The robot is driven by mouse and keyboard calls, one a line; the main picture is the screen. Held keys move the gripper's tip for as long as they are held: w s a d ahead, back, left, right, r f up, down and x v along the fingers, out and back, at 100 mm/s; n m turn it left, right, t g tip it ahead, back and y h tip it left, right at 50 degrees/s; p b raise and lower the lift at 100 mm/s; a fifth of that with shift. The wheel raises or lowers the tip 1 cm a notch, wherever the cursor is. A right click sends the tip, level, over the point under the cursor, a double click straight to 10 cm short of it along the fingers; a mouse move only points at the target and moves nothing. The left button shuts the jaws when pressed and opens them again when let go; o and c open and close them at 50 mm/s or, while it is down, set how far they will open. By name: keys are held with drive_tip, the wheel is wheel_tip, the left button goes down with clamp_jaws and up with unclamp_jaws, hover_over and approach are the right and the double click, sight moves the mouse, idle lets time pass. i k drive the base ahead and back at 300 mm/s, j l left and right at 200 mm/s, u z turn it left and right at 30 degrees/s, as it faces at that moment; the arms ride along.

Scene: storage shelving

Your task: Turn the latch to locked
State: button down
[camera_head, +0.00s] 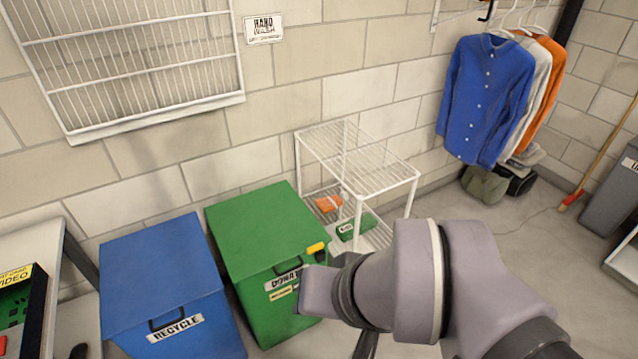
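No part is clearly recognisable as a latch. A small yellow piece (317,248) sits at the right front edge of the green bin's lid; I cannot tell whether it is the latch or how it is turned. The green bin (262,235) has a closed lid, a dark front handle and a label reading "DONATE", partly hidden by my arm. My arm's wrist is in front of the bin's right side, just below the yellow piece in the picture. A dark part below the wrist may belong to my gripper; its fingertips are not distinguishable.
A closed blue bin (163,275) labelled "RECYCLE" stands left of the green one. A white wire shelf (358,160) stands against the wall at right. Shirts (487,95) hang farther right. A wire rack (130,60) is on the wall.

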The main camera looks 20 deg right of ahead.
sight(320, 246)
drive_tip(key=i+l+z, duration=0.15)
drive_tip(key=i+j+z, duration=0.2)
drive_tip(key=i+j, duration=0.55)
drive_tip(key=i, duration=0.05)
